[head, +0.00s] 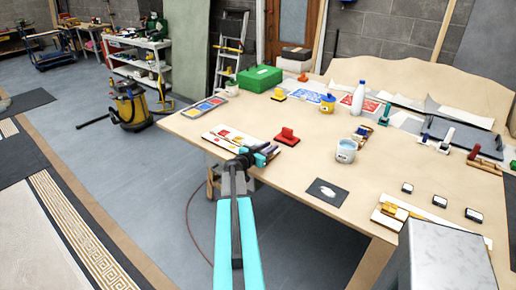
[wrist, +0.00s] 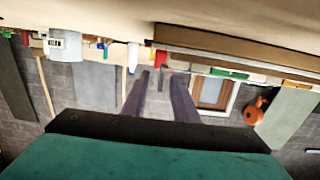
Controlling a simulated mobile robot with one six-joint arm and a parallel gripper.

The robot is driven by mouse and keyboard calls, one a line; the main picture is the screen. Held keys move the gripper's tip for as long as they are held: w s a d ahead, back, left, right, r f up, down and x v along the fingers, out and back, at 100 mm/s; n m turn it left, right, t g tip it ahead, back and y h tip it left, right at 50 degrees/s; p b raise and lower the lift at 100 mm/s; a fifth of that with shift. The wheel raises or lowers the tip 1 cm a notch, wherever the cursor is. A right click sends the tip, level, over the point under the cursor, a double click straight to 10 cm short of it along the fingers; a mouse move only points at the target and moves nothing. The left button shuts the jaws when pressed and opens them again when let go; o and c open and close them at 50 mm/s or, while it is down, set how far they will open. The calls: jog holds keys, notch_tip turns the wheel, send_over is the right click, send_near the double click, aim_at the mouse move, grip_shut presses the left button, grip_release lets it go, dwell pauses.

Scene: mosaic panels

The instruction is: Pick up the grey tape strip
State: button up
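I cannot make out the grey tape strip for certain in either view. My gripper (head: 258,155) is at the near left edge of the worktable (head: 290,195) in the head view, beside a white sheet with red and yellow pieces (head: 232,138).
A red-handled tool (head: 287,137), a white bucket (head: 346,151) and a dark square (head: 327,193) with a white patch lie to the right. Small dark-rimmed squares (head: 439,201) are further right. A green box (head: 259,78) is at the back. Bare tabletop lies between them.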

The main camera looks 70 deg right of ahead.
dwell(0.3)
grip_shut()
jog(key=shift+r, duration=0.1)
jog(key=shift+r+b, duration=0.65)
jog(key=shift+r, duration=4.25)
notch_tip(320, 180, up, 8)
jog(key=p, duration=1)
dwell(0.9)
